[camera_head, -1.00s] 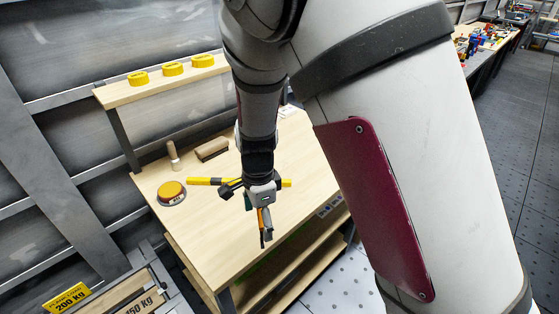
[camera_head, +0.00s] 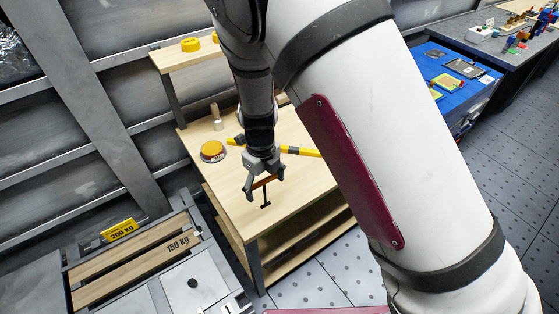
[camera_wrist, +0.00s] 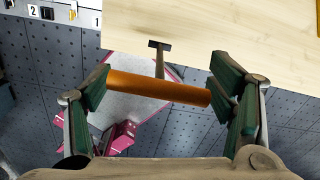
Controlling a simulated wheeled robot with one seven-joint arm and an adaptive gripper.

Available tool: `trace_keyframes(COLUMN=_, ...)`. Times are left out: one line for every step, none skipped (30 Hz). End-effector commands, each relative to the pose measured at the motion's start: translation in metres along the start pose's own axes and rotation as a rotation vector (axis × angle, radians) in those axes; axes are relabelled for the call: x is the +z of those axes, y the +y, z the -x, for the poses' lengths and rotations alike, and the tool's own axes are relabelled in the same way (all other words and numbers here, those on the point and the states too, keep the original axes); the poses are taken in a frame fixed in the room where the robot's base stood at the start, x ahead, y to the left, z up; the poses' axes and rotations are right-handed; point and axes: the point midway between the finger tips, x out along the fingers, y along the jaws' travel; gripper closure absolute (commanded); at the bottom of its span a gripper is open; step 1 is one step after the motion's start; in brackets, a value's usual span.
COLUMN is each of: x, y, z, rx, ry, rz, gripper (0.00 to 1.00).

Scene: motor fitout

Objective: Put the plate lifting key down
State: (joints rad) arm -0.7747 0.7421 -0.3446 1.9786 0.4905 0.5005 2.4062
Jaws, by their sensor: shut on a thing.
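The plate lifting key has an orange rod handle (camera_wrist: 160,90) and a dark shaft with a T-shaped end (camera_head: 265,196). My gripper (camera_head: 264,184) is shut on the handle. In the wrist view, my gripper (camera_wrist: 160,88) has a green-padded finger at each end of the handle. The shaft points away from the gripper, and its crosspiece shows against the wooden workbench (camera_head: 225,190) near the bench edge. In the head view the key hangs over the front part of the bench top. I cannot tell whether its tip touches the wood.
A yellow-and-black tool (camera_head: 302,151) lies behind my gripper. A yellow round button (camera_head: 212,150) and a wooden-handled item (camera_head: 217,118) stand on the bench's left side. Wooden bars with a 150 kg label (camera_head: 135,258) lie lower left. The bench top's front left is clear.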

Motion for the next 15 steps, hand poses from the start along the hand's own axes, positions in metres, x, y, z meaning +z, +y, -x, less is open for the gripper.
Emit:
trace_keyframes(x=0.007, y=-0.013, z=-0.002, rx=0.000, ry=-0.001, rz=-0.003, gripper=0.54)
trace_keyframes(x=0.010, y=-0.019, z=-0.003, rx=-0.001, ry=-0.001, rz=-0.003, gripper=0.54)
trace_keyframes(x=0.016, y=-0.027, z=-0.003, rx=-0.001, ry=-0.002, rz=-0.002, gripper=0.54)
trace_keyframes(x=0.019, y=-0.034, z=-0.004, rx=-0.001, ry=-0.001, rz=-0.003, gripper=0.54)
trace_keyframes(x=0.022, y=-0.040, z=-0.005, rx=-0.001, ry=-0.001, rz=-0.003, gripper=0.54)
trace_keyframes(x=0.027, y=-0.048, z=-0.005, rx=-0.001, ry=-0.001, rz=-0.002, gripper=0.54)
trace_keyframes(x=0.030, y=-0.053, z=-0.006, rx=-0.001, ry=-0.001, rz=-0.001, gripper=0.54)
trace_keyframes(x=0.033, y=-0.057, z=-0.007, rx=-0.001, ry=0.000, rz=0.000, gripper=0.54)
trace_keyframes(x=0.036, y=-0.064, z=-0.007, rx=-0.001, ry=-0.001, rz=0.000, gripper=0.54)
trace_keyframes(x=0.038, y=-0.067, z=-0.007, rx=0.000, ry=0.000, rz=0.000, gripper=0.54)
trace_keyframes(x=0.041, y=-0.070, z=-0.008, rx=0.000, ry=-0.001, rz=0.001, gripper=0.54)
trace_keyframes(x=0.043, y=-0.073, z=-0.008, rx=0.000, ry=0.000, rz=0.001, gripper=0.54)
trace_keyframes(x=0.044, y=-0.075, z=-0.008, rx=0.000, ry=-0.001, rz=0.001, gripper=0.54)
trace_keyframes(x=0.045, y=-0.076, z=-0.008, rx=0.000, ry=-0.001, rz=0.002, gripper=0.54)
trace_keyframes(x=0.045, y=-0.078, z=-0.008, rx=0.000, ry=-0.001, rz=0.002, gripper=0.54)
